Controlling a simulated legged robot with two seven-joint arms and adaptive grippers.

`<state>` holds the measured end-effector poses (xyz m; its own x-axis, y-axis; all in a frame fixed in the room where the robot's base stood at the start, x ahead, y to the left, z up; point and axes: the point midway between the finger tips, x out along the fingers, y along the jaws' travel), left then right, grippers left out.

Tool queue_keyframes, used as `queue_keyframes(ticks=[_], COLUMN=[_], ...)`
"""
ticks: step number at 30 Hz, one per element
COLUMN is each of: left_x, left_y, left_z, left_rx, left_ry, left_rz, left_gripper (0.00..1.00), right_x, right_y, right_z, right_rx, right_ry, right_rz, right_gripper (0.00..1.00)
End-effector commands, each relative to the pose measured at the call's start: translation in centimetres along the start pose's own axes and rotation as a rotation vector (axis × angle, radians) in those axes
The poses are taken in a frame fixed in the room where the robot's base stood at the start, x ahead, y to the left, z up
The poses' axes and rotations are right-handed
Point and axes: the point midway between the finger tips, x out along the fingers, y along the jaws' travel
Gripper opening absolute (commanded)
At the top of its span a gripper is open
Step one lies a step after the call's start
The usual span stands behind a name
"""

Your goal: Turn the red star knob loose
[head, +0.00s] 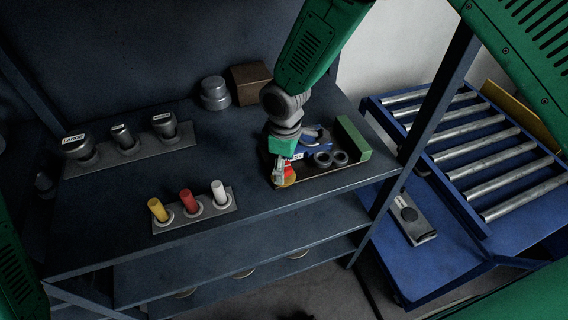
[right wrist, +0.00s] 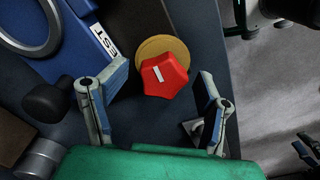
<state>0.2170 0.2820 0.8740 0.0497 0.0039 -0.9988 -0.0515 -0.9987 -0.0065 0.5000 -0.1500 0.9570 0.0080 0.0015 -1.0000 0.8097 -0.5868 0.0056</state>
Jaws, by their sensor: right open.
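The red star knob (right wrist: 164,76) has a white mark on its face and sits on a round brass-yellow disc (right wrist: 170,45). In the head view the knob (head: 289,174) is small and partly hidden by my right gripper (head: 280,176), at the front of the shelf's right part. In the right wrist view my right gripper (right wrist: 165,88) is open. One finger is left of the knob and the other right of it, with a visible gap on each side. I cannot tell how far the fingertips are from it in depth.
A blue block with a white label (right wrist: 100,45) lies beside the knob. A green block (head: 353,138) stands to the right. Yellow (head: 158,210), red (head: 189,201) and white (head: 219,193) pegs stand in a grey holder to the left. A roller conveyor (head: 480,150) is beyond the shelf post.

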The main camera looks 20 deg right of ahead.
Motion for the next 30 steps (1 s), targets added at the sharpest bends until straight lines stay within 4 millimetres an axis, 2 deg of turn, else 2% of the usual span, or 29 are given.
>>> queue_keyframes(ticks=[14,30], left_x=[0.0,-0.1], left_y=[0.0,0.0], left_z=[0.3,0.3], left_rx=[0.000,0.000], left_ry=[0.002,0.003], left_rz=[0.000,0.000], left_gripper=[0.40,0.40], right_x=[0.1,-7.2], right_y=[-0.4,-0.1], right_z=[0.4,-0.2], right_rx=[0.000,0.000], right_ry=[-0.012,-0.002], right_rz=[-0.009,0.000], right_gripper=[0.61,0.61])
